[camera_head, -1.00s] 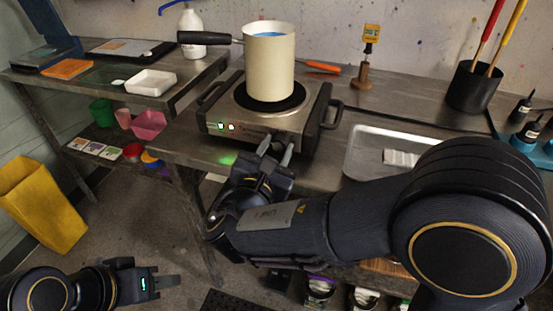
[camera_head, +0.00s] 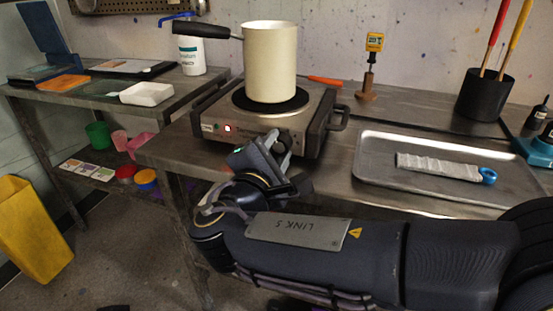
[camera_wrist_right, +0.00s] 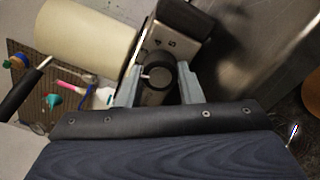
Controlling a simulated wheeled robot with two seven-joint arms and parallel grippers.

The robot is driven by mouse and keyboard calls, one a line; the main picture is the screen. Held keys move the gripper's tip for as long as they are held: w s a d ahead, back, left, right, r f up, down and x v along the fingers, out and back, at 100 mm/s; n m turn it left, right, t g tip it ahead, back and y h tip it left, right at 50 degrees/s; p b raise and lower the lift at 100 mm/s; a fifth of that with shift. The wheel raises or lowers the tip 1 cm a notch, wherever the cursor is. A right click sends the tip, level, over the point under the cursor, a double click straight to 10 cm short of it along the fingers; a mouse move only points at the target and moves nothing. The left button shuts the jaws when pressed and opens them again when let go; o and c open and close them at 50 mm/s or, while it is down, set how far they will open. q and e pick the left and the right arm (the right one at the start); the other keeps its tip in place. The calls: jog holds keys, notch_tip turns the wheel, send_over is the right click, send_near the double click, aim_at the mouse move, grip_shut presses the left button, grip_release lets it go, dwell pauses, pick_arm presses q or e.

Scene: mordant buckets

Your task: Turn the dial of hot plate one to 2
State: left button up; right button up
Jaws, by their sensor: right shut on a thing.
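The hot plate (camera_head: 318,122) stands on the metal bench, with a cream pot (camera_head: 270,62) on its black burner (camera_head: 243,99). A red light shows on its front panel. My right gripper (camera_head: 278,142) is at the right part of that panel and mostly hides the dial there. In the right wrist view, the black dial (camera_wrist_right: 158,74) sits between the two grey fingers of my right gripper (camera_wrist_right: 160,84), which is shut on it. My left gripper is out of view.
A metal tray (camera_head: 372,169) with a pale ribbed strip (camera_head: 438,166) lies right of the hot plate. The pot's black handle (camera_head: 205,31) sticks out left. A white bottle (camera_head: 192,57) and a black holder (camera_head: 484,97) stand farther off.

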jog(key=shift+m, duration=0.3)
jog(key=o, duration=1)
jog(key=shift+r, duration=0.4)
notch_tip(320, 180, up, 3)
jog(key=shift+s+r+p, duration=0.1)
jog(key=shift+s+p, duration=0.05)
jog(key=shift+p, duration=0.5)
jog(key=s+r+p, duration=0.1)
jog(key=s+r, duration=0.2)
jog(key=s, duration=0.1)
jog(key=s+r+p, duration=0.1)
jog(key=s+r, duration=0.2)
jog(key=s, duration=0.2)
jog(key=s+r+p, duration=0.1)
jog(key=s+r, duration=0.2)
jog(key=s, duration=0.1)
jog(key=shift+s+p, duration=0.35)
jog(key=shift+s, duration=0.05)
